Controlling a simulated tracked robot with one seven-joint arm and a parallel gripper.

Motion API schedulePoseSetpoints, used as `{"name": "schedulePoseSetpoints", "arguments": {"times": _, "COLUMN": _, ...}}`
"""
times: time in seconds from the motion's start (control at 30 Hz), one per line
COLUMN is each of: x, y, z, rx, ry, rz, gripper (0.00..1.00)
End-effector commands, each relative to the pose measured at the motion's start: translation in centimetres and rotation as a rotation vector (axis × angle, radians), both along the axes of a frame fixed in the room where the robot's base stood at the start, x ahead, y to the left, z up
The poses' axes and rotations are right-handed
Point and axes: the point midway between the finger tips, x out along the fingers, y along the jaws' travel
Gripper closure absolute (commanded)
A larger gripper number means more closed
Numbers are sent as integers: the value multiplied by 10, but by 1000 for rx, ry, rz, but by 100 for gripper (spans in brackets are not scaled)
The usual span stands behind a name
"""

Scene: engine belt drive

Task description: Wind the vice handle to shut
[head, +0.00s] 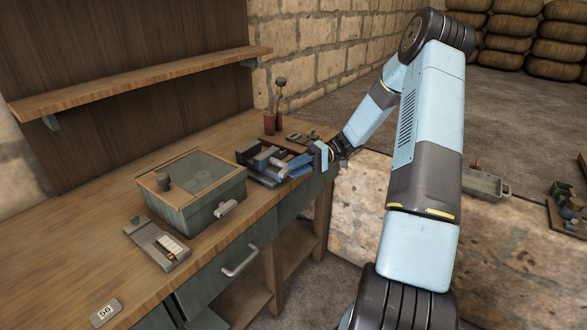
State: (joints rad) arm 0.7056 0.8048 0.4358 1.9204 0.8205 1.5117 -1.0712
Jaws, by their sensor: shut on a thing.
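The vice (262,165), blue and dark grey, sits on the wooden workbench near its far right end. My gripper (316,158) is at the right-hand end of the vice, just past the bench's front edge. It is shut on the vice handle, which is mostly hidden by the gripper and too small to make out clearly. How far apart the vice jaws stand is hard to tell at this size.
A green box with a glazed lid (205,172) stands left of the vice on the workbench (75,240). A grey tray (157,245) lies before it. Thin upright tools (280,100) stand behind the vice. A wooden shelf (140,85) overhangs the back.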

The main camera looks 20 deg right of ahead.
Motion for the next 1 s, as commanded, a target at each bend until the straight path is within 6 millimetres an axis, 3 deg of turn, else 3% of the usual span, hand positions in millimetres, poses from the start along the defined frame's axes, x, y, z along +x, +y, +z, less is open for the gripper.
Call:
{"name": "schedulePoseSetpoints", "arguments": {"times": 0.33, "x": -2, "y": -3, "z": -6, "rx": 98, "ry": 81, "rz": -3, "gripper": 100}}
{"name": "schedulePoseSetpoints", "arguments": {"times": 0.87, "x": -2, "y": -2, "z": -7, "rx": 110, "ry": 93, "rz": -3, "gripper": 100}}
{"name": "schedulePoseSetpoints", "arguments": {"times": 0.9, "x": -2, "y": -2, "z": -7, "rx": 110, "ry": 93, "rz": -3, "gripper": 70}}
{"name": "schedulePoseSetpoints", "arguments": {"times": 1.0, "x": -2, "y": -2, "z": -6, "rx": 112, "ry": 91, "rz": -3, "gripper": 61}}
